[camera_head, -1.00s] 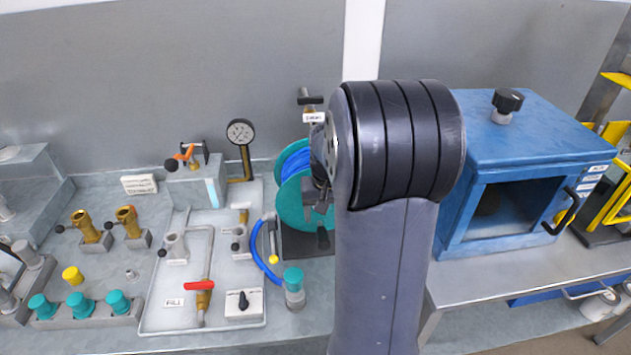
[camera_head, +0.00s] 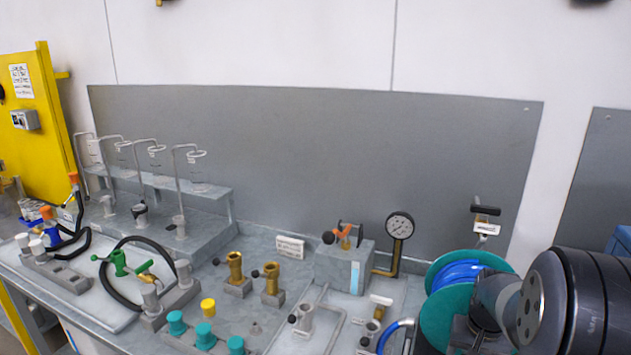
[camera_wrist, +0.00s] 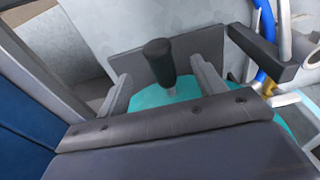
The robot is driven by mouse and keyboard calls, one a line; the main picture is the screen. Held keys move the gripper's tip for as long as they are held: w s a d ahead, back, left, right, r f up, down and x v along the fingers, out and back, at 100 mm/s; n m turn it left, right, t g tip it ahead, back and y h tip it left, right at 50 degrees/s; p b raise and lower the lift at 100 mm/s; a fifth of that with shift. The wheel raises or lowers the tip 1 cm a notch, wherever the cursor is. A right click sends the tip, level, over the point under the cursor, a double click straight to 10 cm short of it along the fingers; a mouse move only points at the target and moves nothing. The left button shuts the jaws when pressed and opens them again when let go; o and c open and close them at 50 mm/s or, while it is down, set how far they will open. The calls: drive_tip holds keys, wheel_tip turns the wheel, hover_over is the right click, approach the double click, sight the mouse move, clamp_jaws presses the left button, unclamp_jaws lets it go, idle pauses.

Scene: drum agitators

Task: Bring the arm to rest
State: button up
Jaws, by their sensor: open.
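My arm (camera_head: 590,300) fills the lower right corner of the head view, with its wrist in front of the teal hose reel (camera_head: 447,318). My gripper (camera_wrist: 164,88) shows in the wrist view as two grey fingers set apart, with nothing clamped between them. A black upright handle (camera_wrist: 158,62) appears between the fingers in the picture, in front of the teal reel surface (camera_wrist: 180,90). I cannot tell how far it is from the fingers. In the head view the fingertips are hard to make out against the reel.
A black bar (camera_wrist: 262,52) and blue hose (camera_wrist: 266,30) lie close right in the wrist view. The bench holds a pressure gauge (camera_head: 400,226), brass fittings (camera_head: 235,268), teal caps (camera_head: 205,337) and a rack with ring stands (camera_head: 190,225). A yellow panel (camera_head: 40,130) stands far left.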

wheel_tip(320, 180, down, 3)
drive_tip(key=shift+w+r+b, duration=0.15)
drive_tip(key=shift+b, duration=0.55)
drive_tip(key=shift+w+a+r, duration=0.25)
drive_tip(key=shift+a+r, duration=0.05)
drive_tip(key=shift+a, duration=0.2)
drive_tip(key=shift+w+a+r+p, duration=0.1)
drive_tip(key=shift+w+a+p, duration=0.05)
drive_tip(key=shift+a+p, duration=0.2)
drive_tip(key=shift+a, duration=0.1)
